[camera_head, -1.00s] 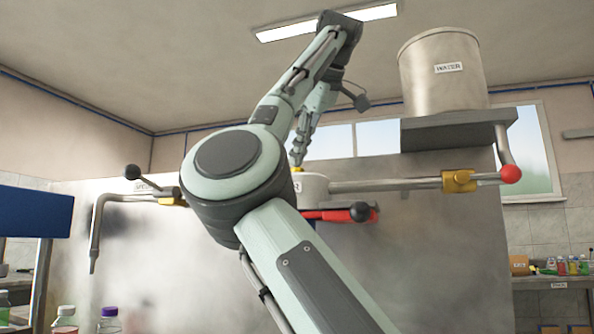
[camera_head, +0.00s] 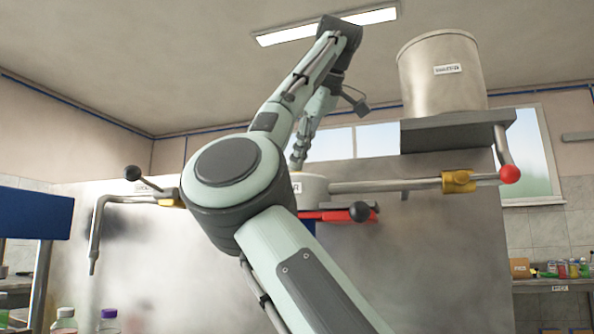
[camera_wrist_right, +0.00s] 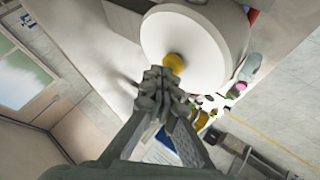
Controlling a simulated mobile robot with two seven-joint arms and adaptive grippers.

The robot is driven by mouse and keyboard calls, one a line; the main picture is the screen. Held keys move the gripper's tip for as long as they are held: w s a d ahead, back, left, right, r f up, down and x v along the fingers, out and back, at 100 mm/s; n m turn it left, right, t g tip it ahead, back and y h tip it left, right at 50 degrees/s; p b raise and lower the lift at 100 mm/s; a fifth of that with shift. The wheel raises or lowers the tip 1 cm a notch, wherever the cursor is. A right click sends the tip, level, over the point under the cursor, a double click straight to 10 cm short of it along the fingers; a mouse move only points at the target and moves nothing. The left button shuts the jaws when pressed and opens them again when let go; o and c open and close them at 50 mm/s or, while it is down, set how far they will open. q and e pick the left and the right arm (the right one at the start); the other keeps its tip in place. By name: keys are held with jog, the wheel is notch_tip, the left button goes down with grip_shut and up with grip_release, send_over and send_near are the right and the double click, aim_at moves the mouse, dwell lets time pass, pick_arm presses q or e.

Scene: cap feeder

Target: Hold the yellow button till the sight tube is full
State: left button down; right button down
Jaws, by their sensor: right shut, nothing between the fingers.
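My right gripper (camera_head: 296,165) points down, shut and empty, at the top of a pale round vessel (camera_head: 315,187) in the head view. In the right wrist view, the yellow button (camera_wrist_right: 174,63) stands on the vessel's white round top (camera_wrist_right: 190,35). The shut fingertips (camera_wrist_right: 162,80) are right at the button and cover part of it; I cannot tell how far it is pressed. In the head view the button is hidden. I cannot make out a sight tube in either view; my arm hides part of the vessel. My left gripper is out of view.
A metal water tank (camera_head: 440,75) stands on a high shelf (camera_head: 455,135). A pipe (camera_head: 385,185) with a yellow valve (camera_head: 458,181) and red ball joins the vessel. An outlet pipe (camera_head: 97,225) hangs left.

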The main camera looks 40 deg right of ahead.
dwell(0.8)
jog(key=shift+r+p, duration=0.85)
jog(key=shift+r, duration=0.05)
notch_tip(320, 180, up, 3)
jog(key=p, duration=0.3)
jog(key=shift+r, duration=0.1)
jog(key=shift+r+b, duration=0.2)
jog(key=shift+b, duration=0.1)
jog(key=shift+r, duration=0.7)
